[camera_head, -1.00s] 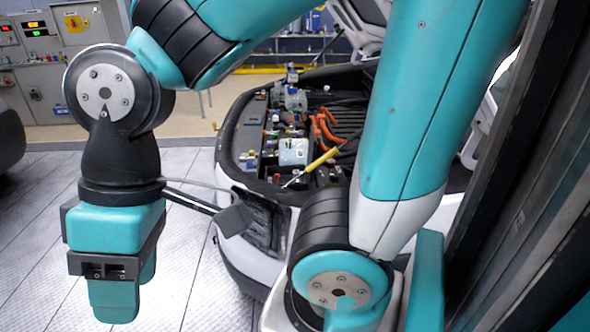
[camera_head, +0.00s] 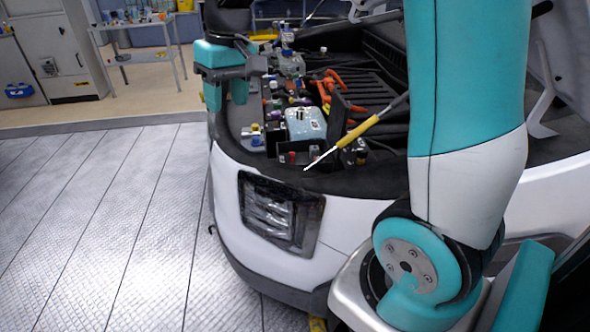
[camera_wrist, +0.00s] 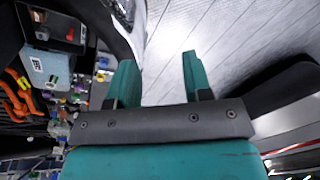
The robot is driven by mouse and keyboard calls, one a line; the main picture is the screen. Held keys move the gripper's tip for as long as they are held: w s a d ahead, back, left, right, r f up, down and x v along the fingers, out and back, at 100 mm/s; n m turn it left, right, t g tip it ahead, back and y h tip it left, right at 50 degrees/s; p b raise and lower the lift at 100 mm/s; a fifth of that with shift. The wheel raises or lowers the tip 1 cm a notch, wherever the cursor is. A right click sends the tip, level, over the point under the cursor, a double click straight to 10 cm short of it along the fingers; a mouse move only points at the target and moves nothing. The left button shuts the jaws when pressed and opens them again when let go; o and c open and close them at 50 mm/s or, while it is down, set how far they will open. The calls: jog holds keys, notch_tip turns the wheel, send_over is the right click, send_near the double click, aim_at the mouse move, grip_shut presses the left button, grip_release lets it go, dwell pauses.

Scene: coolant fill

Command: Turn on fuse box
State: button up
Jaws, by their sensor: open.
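I cannot tell for sure which thing is the fuse box. A grey wall cabinet (camera_head: 70,45) with a dark knob stands at the far left back of the head view, cut by the picture's edge. My gripper (camera_head: 226,94) is open and empty at the car's front left corner, far in front of the cabinet. The wrist view shows its two teal fingers (camera_wrist: 160,78) apart, with floor between and beyond them.
The car's open engine bay (camera_head: 300,110) lies beside my gripper and holds a pale blue box (camera_head: 305,124) and several small parts. A yellow-handled screwdriver (camera_head: 357,132) lies across its edge. A trolley (camera_head: 137,25) stands behind. The plank floor (camera_head: 100,220) at left is clear.

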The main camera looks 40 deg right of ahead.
jog(key=w+d+f+m+h+b, duration=0.1)
jog(key=w+d+f+m+b, duration=0.1)
jog(key=w+d+f, duration=0.35)
jog(key=w+d+f+m+b, duration=0.2)
jog(key=d+f, duration=0.1)
jog(key=d, duration=0.6)
jog(key=m+g+b, duration=0.1)
jog(key=m+b, duration=0.1)
jog(key=m, duration=0.2)
send_over(292, 154)
notch_tip(292, 154, down, 4)
jog(key=shift+h, duration=0.3)
jog(key=f, duration=1.5)
jog(key=shift+w+d+f, duration=0.25)
jog(key=shift+f, duration=0.6)
jog(key=shift+b, duration=0.3)
grip_shut()
